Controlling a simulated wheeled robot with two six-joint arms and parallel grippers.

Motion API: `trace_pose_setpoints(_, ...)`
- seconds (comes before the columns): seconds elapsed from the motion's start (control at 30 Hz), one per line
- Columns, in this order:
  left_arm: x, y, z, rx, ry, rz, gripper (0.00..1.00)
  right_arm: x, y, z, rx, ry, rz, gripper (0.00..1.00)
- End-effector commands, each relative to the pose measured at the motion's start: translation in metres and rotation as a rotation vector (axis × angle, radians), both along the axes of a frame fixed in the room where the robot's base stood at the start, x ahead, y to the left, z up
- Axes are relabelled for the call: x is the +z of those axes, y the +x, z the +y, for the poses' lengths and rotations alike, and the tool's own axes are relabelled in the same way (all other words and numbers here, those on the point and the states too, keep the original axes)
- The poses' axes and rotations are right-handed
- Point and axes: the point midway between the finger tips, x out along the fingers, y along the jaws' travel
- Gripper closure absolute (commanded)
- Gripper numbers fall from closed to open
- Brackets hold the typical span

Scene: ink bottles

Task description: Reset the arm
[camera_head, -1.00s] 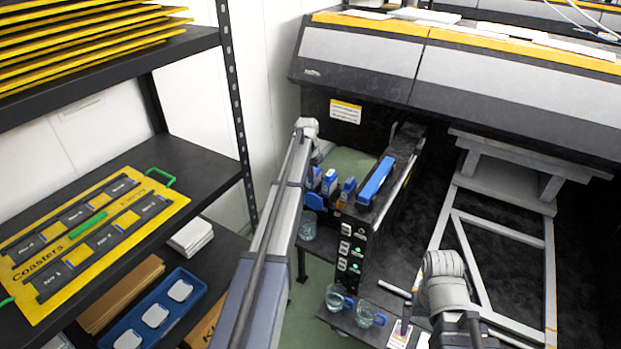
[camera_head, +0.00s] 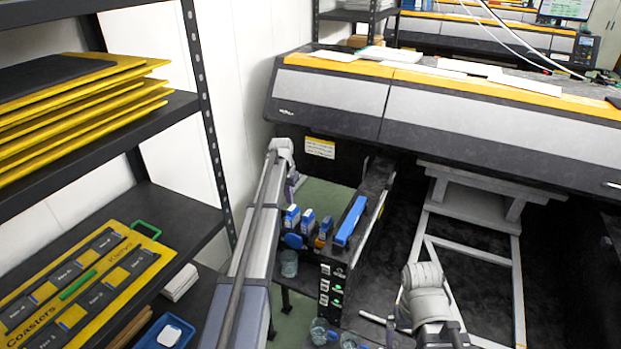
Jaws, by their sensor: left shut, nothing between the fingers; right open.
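My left arm (camera_head: 248,235) reaches up from the bottom, left of centre, and bends at a grey joint (camera_head: 281,148). Its far part drops behind the arm, and I cannot make out its gripper. My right arm (camera_head: 425,300) bends at a light grey joint at the lower right. Its gripper is not visible; the arm runs out at the bottom edge. Several blue-and-white ink bottles (camera_head: 308,220) stand just right of my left arm. A long blue bar (camera_head: 350,220) lies on the dark ledge beside them.
A black shelf (camera_head: 185,215) on the left holds yellow-edged boards and a yellow Coasters board (camera_head: 95,275). A large printer (camera_head: 440,110) spans the back. Glass cups (camera_head: 319,331) sit low in the centre, close to my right arm. A grey frame (camera_head: 480,260) stands under the printer.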

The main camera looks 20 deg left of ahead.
Motion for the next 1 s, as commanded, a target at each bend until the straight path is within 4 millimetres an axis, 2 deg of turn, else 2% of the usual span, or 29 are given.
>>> trace_pose_setpoints(0.17,-0.001,-0.006,-0.007,0.000,-0.001,0.001,1.00,-0.001,0.000,0.000,0.000,0.000,0.000,0.00)
trace_pose_setpoints(0.27,-0.001,-0.031,-0.035,0.002,-0.003,0.007,1.00,0.000,0.000,0.000,0.000,0.000,0.000,0.00)
trace_pose_setpoints(0.37,-0.001,-0.077,-0.081,0.010,-0.004,0.018,1.00,0.000,0.000,0.000,0.000,0.000,0.000,0.00)
trace_pose_setpoints(0.4,-0.001,-0.100,-0.102,0.014,-0.004,0.023,1.00,0.000,0.000,0.000,0.000,0.000,0.000,0.00)
trace_pose_setpoints(0.5,-0.001,-0.156,-0.148,0.028,-0.004,0.036,1.00,0.000,0.000,0.000,0.000,0.000,0.000,0.00)
trace_pose_setpoints(0.6,-0.002,-0.207,-0.183,0.042,-0.004,0.050,1.00,0.000,0.000,0.000,0.000,0.000,0.000,0.00)
trace_pose_setpoints(0.7,-0.002,-0.253,-0.210,0.055,-0.002,0.058,1.00,0.000,0.000,0.000,0.000,0.000,0.000,0.00)
trace_pose_setpoints(0.9,-0.002,-0.340,-0.249,0.075,0.005,0.076,1.00,0.000,0.000,0.000,0.000,0.000,0.000,0.00)
trace_pose_setpoints(0.93,-0.002,-0.330,-0.259,0.042,0.014,0.086,1.00,0.000,0.000,0.000,0.000,0.000,0.000,0.00)
trace_pose_setpoints(1.0,-0.002,-0.334,-0.279,-0.013,0.035,0.105,1.00,0.000,0.000,0.000,0.000,0.000,0.000,0.00)
